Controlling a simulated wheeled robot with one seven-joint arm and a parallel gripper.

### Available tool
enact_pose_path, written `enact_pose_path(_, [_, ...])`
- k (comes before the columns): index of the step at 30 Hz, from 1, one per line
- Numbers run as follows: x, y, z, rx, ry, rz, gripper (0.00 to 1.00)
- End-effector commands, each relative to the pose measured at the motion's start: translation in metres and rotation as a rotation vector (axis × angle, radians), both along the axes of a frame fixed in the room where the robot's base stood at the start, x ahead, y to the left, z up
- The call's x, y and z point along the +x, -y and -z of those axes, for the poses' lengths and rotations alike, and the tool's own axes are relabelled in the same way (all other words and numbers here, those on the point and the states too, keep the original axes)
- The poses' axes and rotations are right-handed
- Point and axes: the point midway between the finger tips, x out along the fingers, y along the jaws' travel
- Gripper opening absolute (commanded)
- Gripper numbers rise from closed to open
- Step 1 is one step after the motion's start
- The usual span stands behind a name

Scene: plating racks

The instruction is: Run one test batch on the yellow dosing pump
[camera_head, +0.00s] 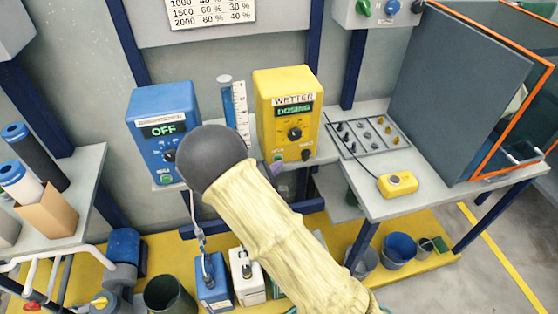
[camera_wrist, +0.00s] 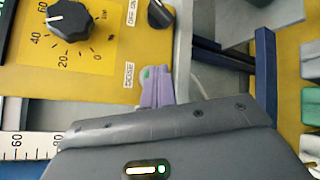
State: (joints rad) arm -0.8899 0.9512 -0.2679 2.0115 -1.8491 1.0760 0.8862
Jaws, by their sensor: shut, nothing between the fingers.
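The yellow dosing pump (camera_head: 262,105) stands on the back shelf, labelled WETTER. Its green display (camera_head: 294,109) reads DOSING. A black dial (camera_head: 294,134) with a percent-like scale is on its front; the dial also shows large in the wrist view (camera_wrist: 70,20). A smaller black knob (camera_head: 306,154) sits at lower right, beside an OFF/ON label in the wrist view. My gripper (camera_head: 276,168) is at the pump's lower left front, its purple fingers (camera_wrist: 157,85) shut and empty at the DOSE label (camera_wrist: 129,75). A green spot shows at the fingertips; whether they touch the button is unclear.
A blue pump (camera_head: 160,102) with display OFF stands left, a graduated cylinder (camera_head: 241,108) between the pumps. A table at right holds a tray of fittings (camera_head: 365,135) and a yellow box (camera_head: 398,184). Blue (camera_head: 213,283) and white (camera_head: 247,280) canisters stand below.

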Motion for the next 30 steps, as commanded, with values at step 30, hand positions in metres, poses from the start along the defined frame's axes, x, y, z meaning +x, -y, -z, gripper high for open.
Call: enact_pose_path(30, [-0.04,0.012,0.001,0.0,-0.001,-0.001,0.0])
